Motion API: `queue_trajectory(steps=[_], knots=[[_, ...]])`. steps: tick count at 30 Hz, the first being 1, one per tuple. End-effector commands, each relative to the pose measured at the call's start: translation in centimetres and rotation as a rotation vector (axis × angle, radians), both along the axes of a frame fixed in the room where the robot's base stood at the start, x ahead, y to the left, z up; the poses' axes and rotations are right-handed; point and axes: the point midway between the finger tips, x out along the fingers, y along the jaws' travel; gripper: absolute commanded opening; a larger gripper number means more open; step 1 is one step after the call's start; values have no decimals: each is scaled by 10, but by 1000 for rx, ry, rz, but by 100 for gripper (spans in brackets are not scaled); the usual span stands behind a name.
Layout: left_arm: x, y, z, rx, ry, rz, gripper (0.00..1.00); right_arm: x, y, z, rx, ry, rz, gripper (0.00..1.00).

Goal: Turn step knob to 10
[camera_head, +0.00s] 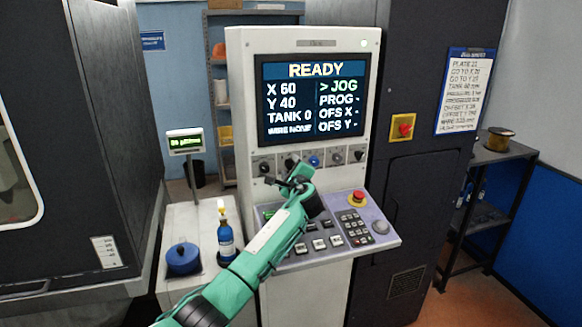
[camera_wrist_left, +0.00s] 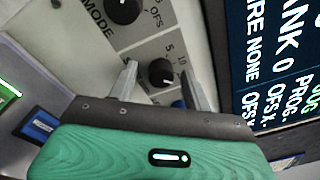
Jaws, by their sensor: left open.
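The step knob (camera_wrist_left: 162,72) is a small black dial on the grey control panel, with the printed figures 5 and 10 beside it in the left wrist view. Its pointer is too small to read surely. In the head view it is the second knob (camera_head: 290,162) from the left, partly hidden by my gripper. My left gripper (camera_head: 289,177) is open in front of the knob row. In the left wrist view its fingers (camera_wrist_left: 160,72) appear on either side of the knob; I cannot tell whether they touch it. My right gripper is not in view.
A mode knob (camera_wrist_left: 122,10) and a blue knob (camera_head: 314,160) flank the step knob. The screen (camera_head: 312,97) above reads READY. Below, a keypad shelf (camera_head: 384,240) carries a red stop button (camera_head: 358,197).

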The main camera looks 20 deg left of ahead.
Motion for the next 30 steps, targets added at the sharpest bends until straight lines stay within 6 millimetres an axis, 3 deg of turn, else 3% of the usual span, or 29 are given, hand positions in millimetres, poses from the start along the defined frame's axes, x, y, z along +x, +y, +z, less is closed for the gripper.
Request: queue_trajectory(steps=[9, 16, 23, 30], knots=[[1, 1, 0, 0, -1, -1, 50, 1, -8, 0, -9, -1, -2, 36], [1, 1, 0, 0, 0, 0, 5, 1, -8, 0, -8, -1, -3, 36], [1, 0, -2, -10, -7, -1, 5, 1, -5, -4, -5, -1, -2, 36], [1, 0, -7, -90, -60, -1, 5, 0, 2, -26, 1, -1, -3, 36]])
